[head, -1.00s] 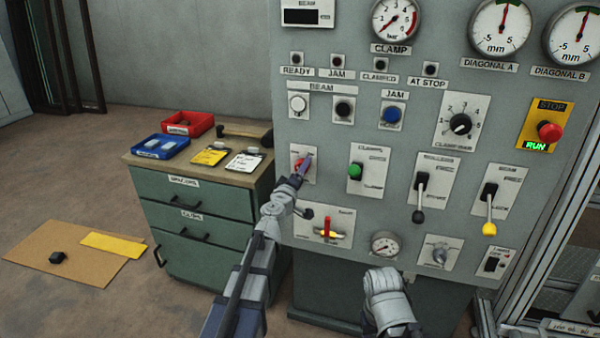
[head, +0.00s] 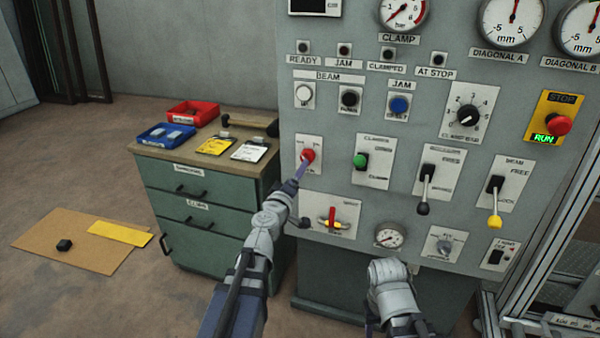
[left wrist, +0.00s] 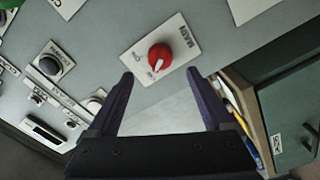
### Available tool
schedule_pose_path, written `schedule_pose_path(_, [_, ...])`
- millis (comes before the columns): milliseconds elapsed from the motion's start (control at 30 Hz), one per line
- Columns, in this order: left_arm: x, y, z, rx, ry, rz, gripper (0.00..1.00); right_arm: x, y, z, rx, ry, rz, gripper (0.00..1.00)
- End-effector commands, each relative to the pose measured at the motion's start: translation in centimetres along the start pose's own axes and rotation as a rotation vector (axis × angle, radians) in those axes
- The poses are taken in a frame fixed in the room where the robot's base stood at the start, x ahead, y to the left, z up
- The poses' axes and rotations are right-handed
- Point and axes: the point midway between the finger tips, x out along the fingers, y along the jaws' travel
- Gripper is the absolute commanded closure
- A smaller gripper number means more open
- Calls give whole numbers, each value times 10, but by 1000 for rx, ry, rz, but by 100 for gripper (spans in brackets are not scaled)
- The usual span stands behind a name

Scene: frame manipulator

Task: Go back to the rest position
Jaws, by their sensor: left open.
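My left gripper (head: 297,178) is in front of the control panel (head: 420,112), just below and in front of the red rotary knob (head: 308,155). In the left wrist view the same red knob (left wrist: 159,57) sits on its white plate beyond the two dark fingers. The left gripper (left wrist: 165,90) is open there, with nothing between its fingers, and looks apart from the knob. My right arm (head: 393,288) is low in front of the panel at the bottom centre. Its fingers do not show clearly.
A green drawer cabinet (head: 200,205) stands left of the panel, with a red bin (head: 192,112), a blue bin (head: 165,136) and tags on top. A cardboard sheet (head: 50,245) lies on the floor. Levers (head: 425,188) and a red stop button (head: 560,125) are on the panel's right.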

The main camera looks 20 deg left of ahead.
Motion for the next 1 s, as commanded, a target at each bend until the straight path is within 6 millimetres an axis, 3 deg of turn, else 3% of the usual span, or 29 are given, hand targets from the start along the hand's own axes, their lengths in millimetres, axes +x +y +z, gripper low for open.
schedule_pose_path(67, [0, 2, 5, 12, -17, 6, 15, 0, 0, 0, 0, 0, 0, 50])
schedule_pose_path(167, [-2, 8, 28, 74, -105, 27, 15, 0, 0, 0, 0, 0, 0, 50])
schedule_pose_path(300, [-18, 8, 96, 241, -372, 42, 15, 0, 0, 0, 0, 0, 0, 50])
schedule_pose_path(400, [-43, -11, 146, 375, -601, -5, 15, 0, 0, 0, 0, 0, 0, 50])
schedule_pose_path(533, [-88, -54, 188, 531, -879, -147, 15, 0, 0, 0, 0, 0, 0, 50])
schedule_pose_path(667, [-134, -98, 200, 653, -1090, -345, 15, 0, 0, 0, 0, 0, 0, 50])
schedule_pose_path(800, [-180, -134, 190, 751, -1239, -573, 15, 0, 0, 0, 0, 0, 0, 50])
schedule_pose_path(967, [-224, -158, 167, 835, -1340, -834, 15, 0, 0, 0, 0, 0, 0, 50])
schedule_pose_path(1000, [-226, -151, 181, 861, -1363, -808, 15, 0, 0, 0, 0, 0, 0, 50])
